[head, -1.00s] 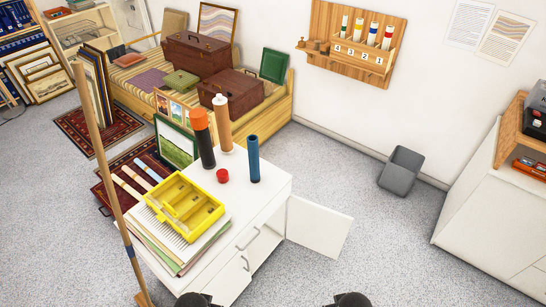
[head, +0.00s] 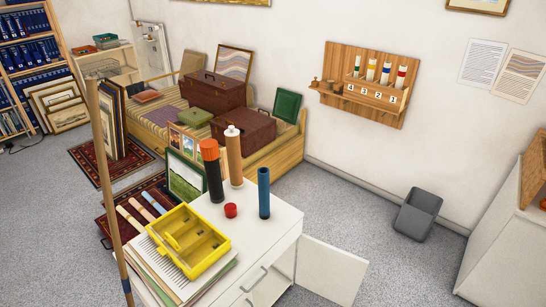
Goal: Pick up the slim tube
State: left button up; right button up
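Three upright tubes stand on the white cabinet (head: 285,222): a black tube with an orange cap (head: 214,184), a tan tube with a white cap (head: 234,160), and a blue tube (head: 264,195) with a dark top end. The blue and tan tubes look narrower than the black one; which is the slim tube I cannot tell for sure. A small red cap (head: 231,210) lies between the black and blue tubes. Neither of my grippers shows in the head view, and nothing is seen touching the tubes.
A yellow compartment box (head: 222,246) sits on papers at the cabinet's left. An open cabinet door (head: 332,271) juts out right. A wooden pole (head: 108,190) stands at left. A numbered wall rack (head: 365,85) holds several slim tubes. A grey bin (head: 417,214) stands on clear floor.

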aim_at(264, 195)
jog(key=i+l, duration=0.2)
jog(key=l, duration=0.2)
jog(key=i+l, duration=0.15)
jog(key=l, duration=0.25)
jog(key=i+l, duration=0.2)
jog(key=l, duration=0.2)
jog(key=u, duration=0.05)
